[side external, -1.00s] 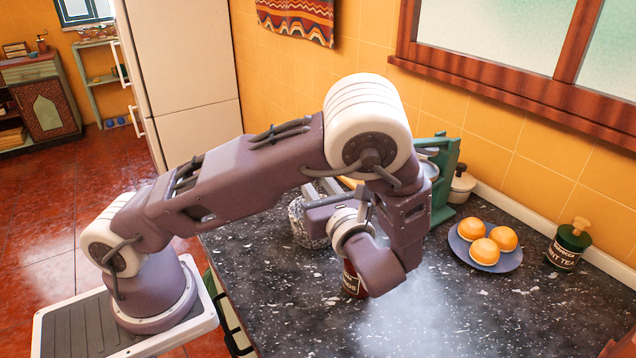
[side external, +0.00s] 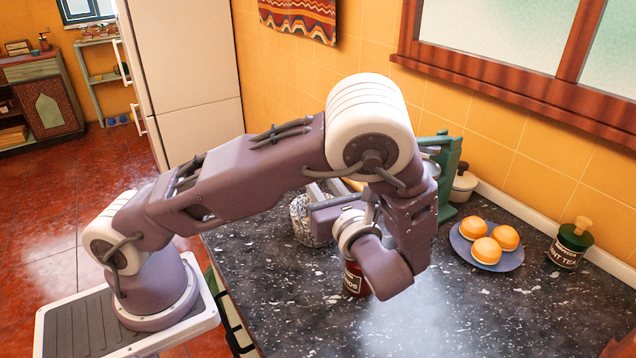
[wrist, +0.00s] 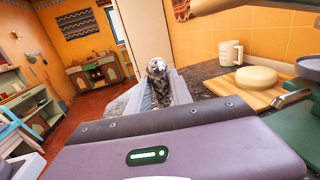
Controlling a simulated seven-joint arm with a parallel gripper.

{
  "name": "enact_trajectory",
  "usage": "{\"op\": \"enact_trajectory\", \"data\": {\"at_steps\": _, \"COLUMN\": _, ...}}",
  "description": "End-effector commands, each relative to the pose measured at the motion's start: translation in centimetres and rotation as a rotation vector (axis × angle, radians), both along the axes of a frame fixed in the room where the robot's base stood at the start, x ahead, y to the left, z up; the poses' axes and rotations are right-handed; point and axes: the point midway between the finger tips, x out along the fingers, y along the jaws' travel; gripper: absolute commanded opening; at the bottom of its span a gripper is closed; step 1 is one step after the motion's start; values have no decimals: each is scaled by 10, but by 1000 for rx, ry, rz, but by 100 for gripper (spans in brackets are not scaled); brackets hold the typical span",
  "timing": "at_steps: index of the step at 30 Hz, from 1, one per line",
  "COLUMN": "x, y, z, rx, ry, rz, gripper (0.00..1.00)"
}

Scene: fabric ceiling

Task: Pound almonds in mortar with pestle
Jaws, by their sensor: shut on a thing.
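My gripper (side external: 320,192) is over the speckled grey-and-white stone mortar (side external: 303,222) on the dark counter in the side view. In the wrist view my gripper (wrist: 160,95) is shut on the speckled stone pestle (wrist: 156,72), which stands up between the two fingers. The pestle's lower end and the mortar's inside are hidden, so I cannot tell whether they touch. A red can (side external: 354,280) with a partly covered label stands below my wrist, nearer the camera than the mortar. No loose almonds are visible.
A blue plate (side external: 517,262) of orange-topped round buns and a green mint tea canister (side external: 569,243) stand at the right. A green stand (side external: 447,170) and a white lidded pot (side external: 463,187) are behind the arm. A wooden board (wrist: 248,92) and white mug (wrist: 231,52) sit farther along.

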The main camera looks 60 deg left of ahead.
Motion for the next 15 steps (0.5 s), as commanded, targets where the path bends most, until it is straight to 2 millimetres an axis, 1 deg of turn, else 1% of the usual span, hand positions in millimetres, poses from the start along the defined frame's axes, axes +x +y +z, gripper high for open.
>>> {"op": "enact_trajectory", "data": {"at_steps": 11, "x": 0, "y": 0, "z": 0, "rx": 2, "ry": 0, "rz": 0, "gripper": 0}}
{"op": "enact_trajectory", "data": {"at_steps": 15, "x": 0, "y": 0, "z": -7, "rx": 3, "ry": 1, "rz": 0, "gripper": 0}}
